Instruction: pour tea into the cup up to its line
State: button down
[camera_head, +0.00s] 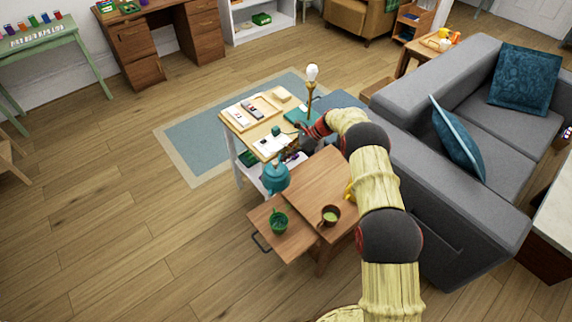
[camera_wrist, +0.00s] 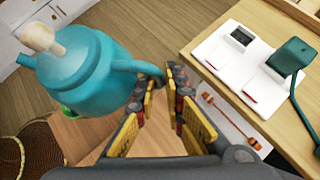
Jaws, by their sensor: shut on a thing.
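A teal teapot (camera_head: 275,178) hangs in the air beside the small wooden side table (camera_head: 312,188), above its pulled-out leaf. In the wrist view the teapot (camera_wrist: 85,72) has a cream lid knob, and its handle runs between my fingers. A brown cup (camera_head: 330,222) with pale green contents stands on the table. I cannot make out a line on either cup.
A grey sofa (camera_head: 420,190) is close on the right.

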jog(key=f, duration=0.2)
jog(key=s+d+f+n, duration=0.1)
jog(key=shift+s+f+g, duration=0.1)
jog(key=shift+g, duration=0.2)
jog(key=shift+f+p, duration=0.2)
jog(key=shift+p, duration=0.15)
jog(key=shift+f+n+t+p, duration=0.5)
jog(key=shift+f+t+p, duration=0.15)
jog(key=shift+t, duration=0.15)
jog(key=shift+r+n+t+h+p, duration=0.3)
jog(key=shift+n+t+h+p, duration=0.1)
jog(key=shift+t+p, duration=0.45)
jog(key=shift+s+r, duration=0.1)
jog(key=shift+r, duration=0.1)
jog(key=shift+s+r+t+p, duration=0.15)
jog(key=shift+r+t+p, duration=0.1)
jog(key=shift+r+p, duration=0.2)
jog(key=shift+r, duration=0.15)
